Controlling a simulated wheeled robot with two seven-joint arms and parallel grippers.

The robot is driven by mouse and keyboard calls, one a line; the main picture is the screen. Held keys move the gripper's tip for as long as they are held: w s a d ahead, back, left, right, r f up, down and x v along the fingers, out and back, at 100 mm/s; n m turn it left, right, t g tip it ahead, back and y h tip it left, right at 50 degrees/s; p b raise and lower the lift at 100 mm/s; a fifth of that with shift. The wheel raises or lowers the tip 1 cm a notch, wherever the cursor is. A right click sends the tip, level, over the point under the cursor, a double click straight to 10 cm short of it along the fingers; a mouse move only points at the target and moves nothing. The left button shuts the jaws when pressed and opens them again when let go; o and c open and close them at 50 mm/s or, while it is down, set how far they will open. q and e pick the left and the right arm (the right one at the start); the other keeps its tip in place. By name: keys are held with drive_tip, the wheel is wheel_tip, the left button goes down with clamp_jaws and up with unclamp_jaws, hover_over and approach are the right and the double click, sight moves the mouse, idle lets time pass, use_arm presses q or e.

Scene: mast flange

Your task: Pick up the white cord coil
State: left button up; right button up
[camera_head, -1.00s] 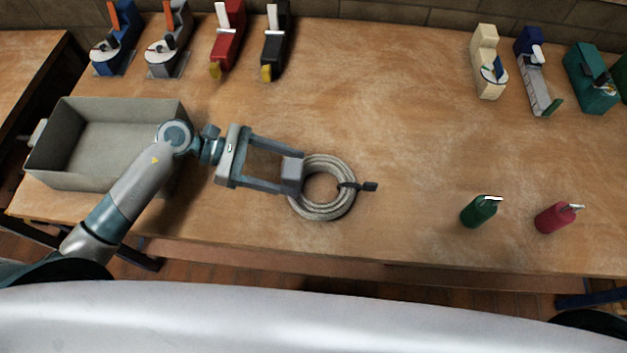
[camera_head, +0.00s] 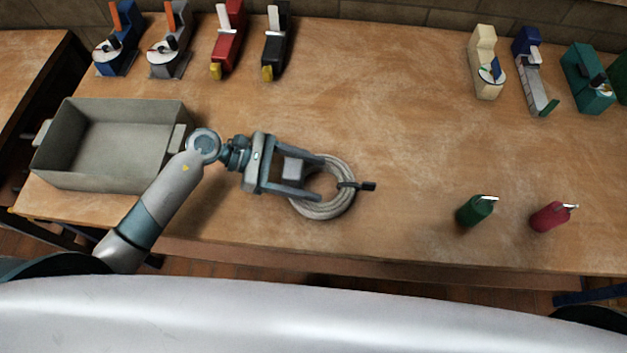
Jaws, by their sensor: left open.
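The white cord coil (camera_head: 346,204) lies on the wooden table near its front, a looped ring with a dark tie and end piece on its right side. A small grey block (camera_head: 292,168) sits at the coil's left edge; I cannot tell if it is fixed to the coil. My left gripper (camera_head: 318,178) is open, coming from the left. Its two fingers pass on either side of the grey block, and their tips overlap the coil's left part in the picture. I cannot tell if they touch it. My right gripper is not in view.
A grey open bin (camera_head: 60,178) stands at the left. Several tape dispensers or similar tools line the back edge, including a red one (camera_head: 229,38) and a cream one (camera_head: 487,62). A green bottle (camera_head: 474,211) and a red bottle (camera_head: 550,217) stand at right. The table's middle is clear.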

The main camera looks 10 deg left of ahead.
use_arm(q)
drive_tip(key=c, duration=1.3)
drive_tip(key=shift+r, duration=0.15)
